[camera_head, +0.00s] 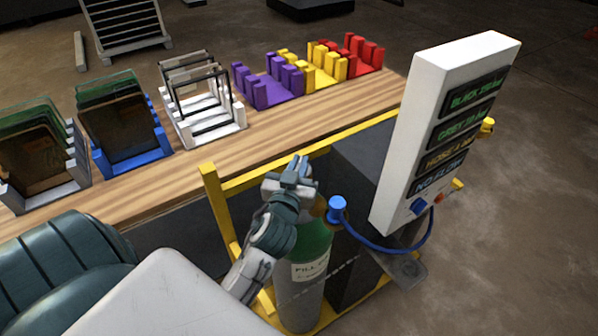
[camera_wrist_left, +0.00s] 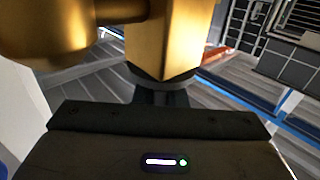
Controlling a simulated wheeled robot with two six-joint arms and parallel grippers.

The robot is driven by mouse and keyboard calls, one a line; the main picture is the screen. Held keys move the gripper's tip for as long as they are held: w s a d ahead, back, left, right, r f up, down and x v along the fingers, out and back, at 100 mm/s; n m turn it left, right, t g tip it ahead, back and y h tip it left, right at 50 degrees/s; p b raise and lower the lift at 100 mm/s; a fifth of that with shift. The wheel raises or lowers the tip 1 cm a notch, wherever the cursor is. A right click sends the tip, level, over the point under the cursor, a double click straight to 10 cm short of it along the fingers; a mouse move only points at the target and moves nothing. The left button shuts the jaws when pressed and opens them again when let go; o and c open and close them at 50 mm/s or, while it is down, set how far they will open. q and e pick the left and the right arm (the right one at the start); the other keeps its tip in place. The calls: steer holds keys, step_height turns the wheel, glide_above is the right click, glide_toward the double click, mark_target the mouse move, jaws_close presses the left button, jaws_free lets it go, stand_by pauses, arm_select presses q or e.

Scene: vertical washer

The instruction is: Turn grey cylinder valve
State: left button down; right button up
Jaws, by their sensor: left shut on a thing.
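The grey cylinder (camera_head: 300,302) with a green top (camera_head: 312,240) stands upright in a yellow frame. My left gripper (camera_head: 303,183) is at the top of this cylinder, at its valve. In the left wrist view a large gold-coloured valve body (camera_wrist_left: 165,40) fills the top of the picture, close in front of the left gripper (camera_wrist_left: 160,92). The gripper is shut on the valve; the exact contact of the fingers is mostly hidden. My right gripper is not in view.
A white panel (camera_head: 400,150) with lit labels stands right of the cylinder. A blue hose (camera_head: 385,246) runs from a blue knob (camera_head: 337,208). Behind is a wooden table (camera_head: 140,192) with purple (camera_head: 268,92), yellow, red, white and blue racks. Yellow frame bars (camera_head: 213,200) stand close to my left arm.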

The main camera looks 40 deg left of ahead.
arm_select(q)
steer(key=shift+n+y, duration=0.3)
steer(key=shift+y, duration=0.1)
steer(key=c, duration=1.5)
jaws_free()
